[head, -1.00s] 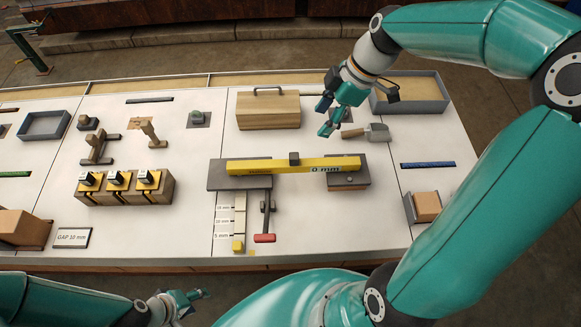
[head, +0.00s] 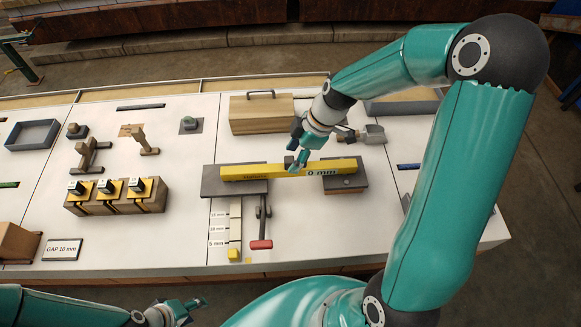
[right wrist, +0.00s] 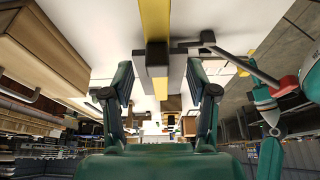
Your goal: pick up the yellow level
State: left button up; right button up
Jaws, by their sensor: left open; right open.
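The yellow level (head: 245,173) lies across two grey plates, the left plate (head: 222,188) and the right plate (head: 345,182). My right gripper (head: 296,163) is open above the middle of the level and hides part of it. In the right wrist view the level (right wrist: 154,20) runs between my open right fingers (right wrist: 160,84), with its dark middle block (right wrist: 157,53) between the fingertips; whether they touch it I cannot tell. My left gripper (head: 190,309) is open and empty in front of the table's near edge.
A wooden box (head: 262,115) with a handle stands behind the level. A scoop (head: 370,134) lies behind my right gripper. A red-handled clamp (head: 261,244) and pale gauge blocks (head: 235,225) sit in front. Yellow-topped blocks (head: 110,195) stand to the left.

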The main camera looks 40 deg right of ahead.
aim_at(286, 166)
jog(key=shift+w+a+f, duration=0.1)
jog(key=shift+a+f, duration=0.15)
jog(key=shift+f, duration=0.15)
jog(key=p+x, duration=0.1)
jog(key=x, duration=0.2)
jog(key=shift+w+f+p, duration=0.15)
jog(key=shift+p, duration=0.15)
jog(key=shift+w+a+f, duration=0.1)
jog(key=shift+a+f, duration=0.1)
jog(key=shift+f, duration=0.3)
grip_shut()
